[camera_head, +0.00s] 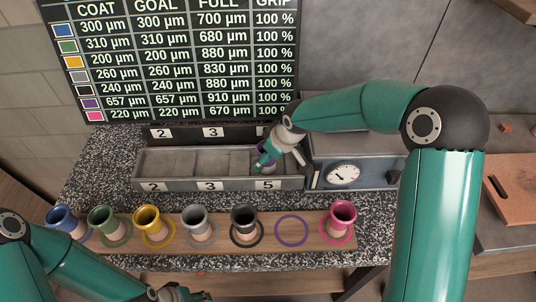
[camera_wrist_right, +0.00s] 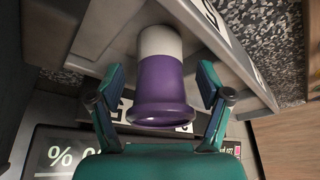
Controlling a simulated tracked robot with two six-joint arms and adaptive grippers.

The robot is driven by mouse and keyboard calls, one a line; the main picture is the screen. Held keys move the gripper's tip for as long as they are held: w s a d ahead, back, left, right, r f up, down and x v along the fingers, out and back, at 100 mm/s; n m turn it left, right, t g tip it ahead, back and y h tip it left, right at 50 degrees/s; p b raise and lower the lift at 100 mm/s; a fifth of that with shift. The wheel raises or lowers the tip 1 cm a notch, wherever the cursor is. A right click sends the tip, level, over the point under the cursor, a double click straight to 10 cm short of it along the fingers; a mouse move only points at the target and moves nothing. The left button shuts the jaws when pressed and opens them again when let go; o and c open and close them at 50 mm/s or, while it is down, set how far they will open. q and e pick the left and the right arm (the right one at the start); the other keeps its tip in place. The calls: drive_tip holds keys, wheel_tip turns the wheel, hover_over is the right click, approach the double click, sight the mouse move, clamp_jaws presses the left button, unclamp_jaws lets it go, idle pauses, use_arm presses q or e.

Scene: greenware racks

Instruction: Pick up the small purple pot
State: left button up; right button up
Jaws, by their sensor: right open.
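The small purple pot (camera_wrist_right: 160,85), purple at its flared end and whitish at the other, stands in the tray compartment marked 5. In the head view only a little purple shows there, mostly hidden by my right gripper (camera_head: 269,157). In the right wrist view my right gripper (camera_wrist_right: 161,82) is open, with one finger on each side of the pot and a visible gap at both. My left gripper (camera_head: 180,294) is low at the bottom edge of the head view, away from the pot, and its fingers are not clear.
The grey tray (camera_head: 215,185) has numbered compartments. A wooden board (camera_head: 270,245) in front holds several coloured pots on rings; its purple ring (camera_head: 291,230) is empty. A dial scale (camera_head: 345,175) stands right of the tray. A chart (camera_head: 180,65) stands behind.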

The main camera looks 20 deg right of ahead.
drive_tip(key=shift+x, duration=1.05)
drive_tip(key=c, duration=1.1)
drive_tip(key=shift+c, duration=0.8)
drive_tip(key=shift+r, duration=0.15)
